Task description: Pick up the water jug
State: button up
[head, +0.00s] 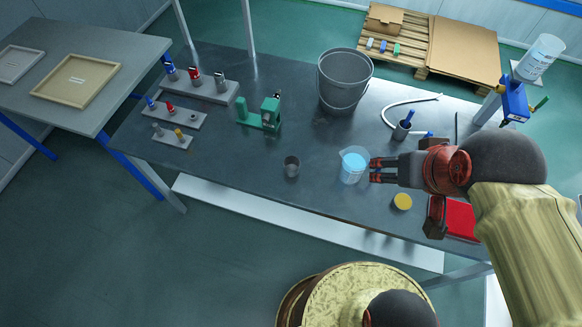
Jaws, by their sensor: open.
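The water jug (354,166) is a clear vessel with light blue water in it. It stands upright on the dark table (235,160), right of the middle of the head view. My gripper (374,170) comes in from the right, with its fingertips close to the jug's right side. The fingers are apart and hold nothing. I cannot tell from this view whether they touch the jug or reach around any part of it. The jug's handle is not clear to see.
A small dark cup (292,166) stands left of the jug, and a yellow-topped round jar (402,202) in front right. A grey bucket (343,82) stands behind. A green device (262,114) and several fittings on grey blocks (205,85) are further left. A red box (460,218) is under my arm.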

aim_at(355, 160)
jog(key=j+z, duration=0.2)
jog(key=j, duration=0.25)
jog(key=k+j+z, duration=0.2)
jog(key=j, duration=0.2)
jog(key=j+z, duration=0.15)
jog(key=j, duration=0.3)
